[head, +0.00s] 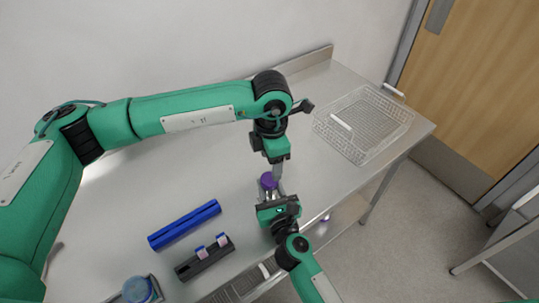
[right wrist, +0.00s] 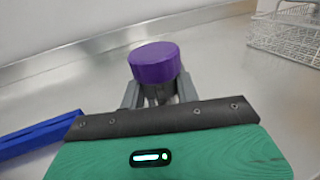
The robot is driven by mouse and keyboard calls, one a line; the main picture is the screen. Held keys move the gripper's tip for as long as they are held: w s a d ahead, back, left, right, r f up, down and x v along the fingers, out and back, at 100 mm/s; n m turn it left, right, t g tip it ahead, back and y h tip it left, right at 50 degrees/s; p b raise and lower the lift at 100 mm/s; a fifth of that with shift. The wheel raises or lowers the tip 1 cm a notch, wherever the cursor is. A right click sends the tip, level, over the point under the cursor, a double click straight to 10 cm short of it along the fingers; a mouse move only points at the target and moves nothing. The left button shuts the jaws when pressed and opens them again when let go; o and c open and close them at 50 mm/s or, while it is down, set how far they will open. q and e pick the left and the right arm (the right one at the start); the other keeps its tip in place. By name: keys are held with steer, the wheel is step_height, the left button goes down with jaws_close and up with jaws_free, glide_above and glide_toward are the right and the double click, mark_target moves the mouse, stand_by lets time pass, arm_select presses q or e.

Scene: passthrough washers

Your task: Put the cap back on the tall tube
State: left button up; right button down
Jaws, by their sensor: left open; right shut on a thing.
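A purple cap (head: 268,181) shows near the middle of the head view and is large in the right wrist view (right wrist: 154,62). It sits on top of a greyish tube (right wrist: 157,92), mostly hidden below it. My right gripper (right wrist: 160,98) is shut on this tube just under the cap; its arm comes in from the bottom of the head view. My left gripper (head: 280,170) is open and points down close above and beside the cap in the head view. It holds nothing that I can see and is outside the right wrist view.
A blue bar-shaped rack (head: 184,225) and a black rack (head: 205,260) with two pale-topped pieces lie on the steel table (head: 130,190). A round blue item (head: 137,289) stands front left. A wire basket (head: 350,118) is at the back right. The table's middle left is clear.

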mark_target(269, 178)
arm_select(q)
steer(key=n, duration=0.4)
steer(key=shift+r+n, duration=0.3)
steer(key=n, duration=0.3)
steer(key=shift+a+r, duration=0.15)
steer(key=shift+f, duration=4)
steer(key=c, duration=1)
